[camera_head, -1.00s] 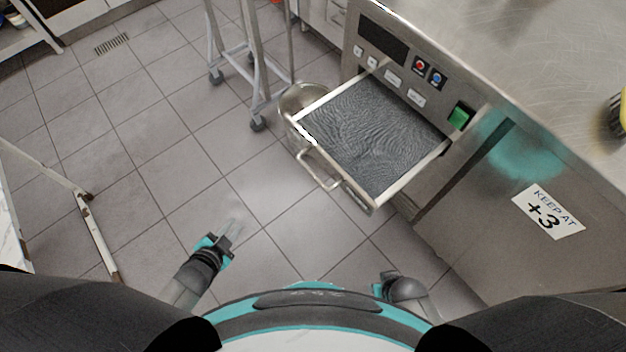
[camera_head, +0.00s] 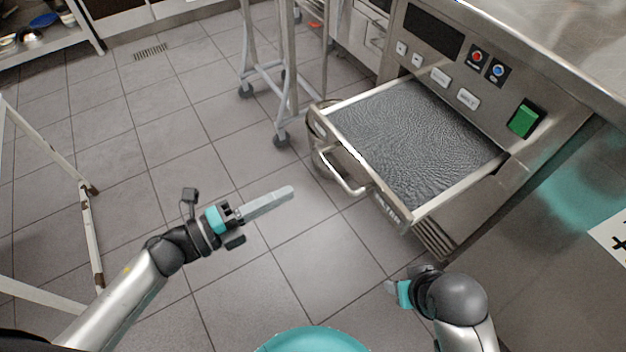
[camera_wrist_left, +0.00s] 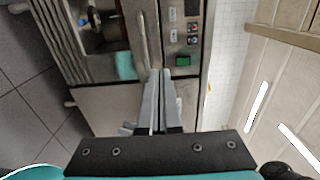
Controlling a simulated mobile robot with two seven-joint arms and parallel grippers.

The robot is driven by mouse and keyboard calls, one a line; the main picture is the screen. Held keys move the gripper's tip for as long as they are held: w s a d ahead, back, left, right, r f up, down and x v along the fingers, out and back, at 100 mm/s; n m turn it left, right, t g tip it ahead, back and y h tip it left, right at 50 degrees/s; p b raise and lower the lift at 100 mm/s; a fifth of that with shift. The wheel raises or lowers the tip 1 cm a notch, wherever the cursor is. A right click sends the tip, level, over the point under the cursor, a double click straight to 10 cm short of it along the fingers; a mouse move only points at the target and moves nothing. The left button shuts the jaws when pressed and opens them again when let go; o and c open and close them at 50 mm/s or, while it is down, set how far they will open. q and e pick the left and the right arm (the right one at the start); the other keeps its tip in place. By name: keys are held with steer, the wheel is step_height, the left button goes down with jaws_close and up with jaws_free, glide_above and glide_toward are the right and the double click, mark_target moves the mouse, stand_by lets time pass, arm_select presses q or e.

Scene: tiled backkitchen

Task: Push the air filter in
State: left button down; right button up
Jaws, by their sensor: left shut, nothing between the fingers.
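The air filter (camera_head: 415,140) is a dark grey mesh in a metal drawer frame with a front handle (camera_head: 340,172). It stands pulled out from the steel appliance in the head view. My left gripper (camera_head: 290,191) is shut and empty, to the left of the drawer's front and apart from the handle. Its shut fingers also show in the left wrist view (camera_wrist_left: 158,75), pointing toward the appliance front. My right gripper (camera_head: 392,287) is below the drawer in the head view, near the appliance's lower front; its finger opening is not clear.
The appliance panel has a dark display, red and blue buttons and a green switch (camera_head: 525,118). A wheeled metal rack (camera_head: 283,80) stands behind the drawer. A white frame (camera_head: 88,225) stands at the left. Tiled floor is free between that frame and the drawer.

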arm_select(q)
steer(key=b, duration=0.3)
glide_toward(355, 158)
steer(key=x, duration=0.5)
steer(key=shift+a+f, duration=0.1)
steer(key=shift+f, duration=0.05)
steer(key=shift+x, duration=1)
arm_select(e)
steer(key=shift+t+y, duration=0.3)
steer(key=shift+t, duration=0.6)
steer(key=shift+w+a+r, duration=0.15)
steer(key=shift+a+r, duration=0.05)
steer(key=shift+r, duration=0.6)
steer(key=shift+w+a+r, duration=0.15)
steer(key=shift+w+r, duration=0.05)
steer(key=shift+r, duration=0.6)
steer(key=shift+w+a+r, duration=0.15)
steer(key=shift+a+r, duration=0.05)
steer(key=shift+r, duration=0.6)
